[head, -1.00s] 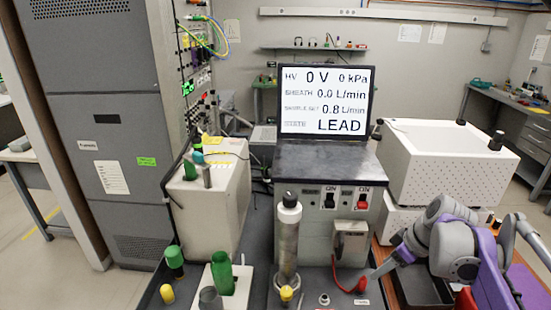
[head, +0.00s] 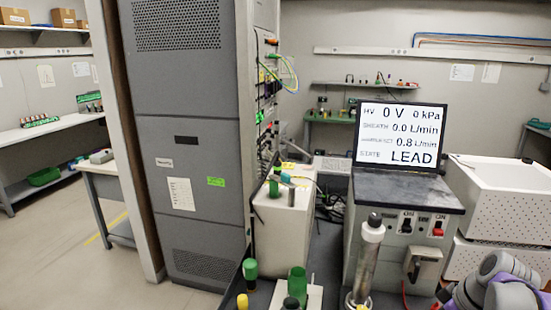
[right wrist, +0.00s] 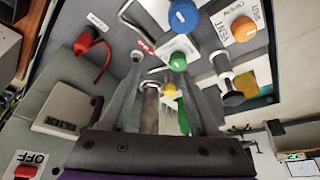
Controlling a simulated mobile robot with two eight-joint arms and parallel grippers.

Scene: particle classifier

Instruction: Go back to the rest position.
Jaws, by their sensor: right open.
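My right arm (head: 500,285) shows purple and grey at the lower right corner of the head view; its gripper is outside that view. In the right wrist view my right gripper (right wrist: 163,78) is open, its two grey fingers apart with nothing gripped. Beyond and between the fingers are the classifier's fittings, with a green knob (right wrist: 178,62) near the tips. The classifier (head: 408,205) stands at right in the head view, its screen (head: 400,135) reading 0 V, 0.8 L/min and LEAD. My left gripper is not in view.
A metal column (head: 368,262) with a black cap stands before the classifier. Green bottles (head: 298,285) stand at the bottom centre. A tall grey cabinet (head: 185,150) is left of centre, and a white perforated box (head: 500,200) is at right. Open floor (head: 60,250) shows at left.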

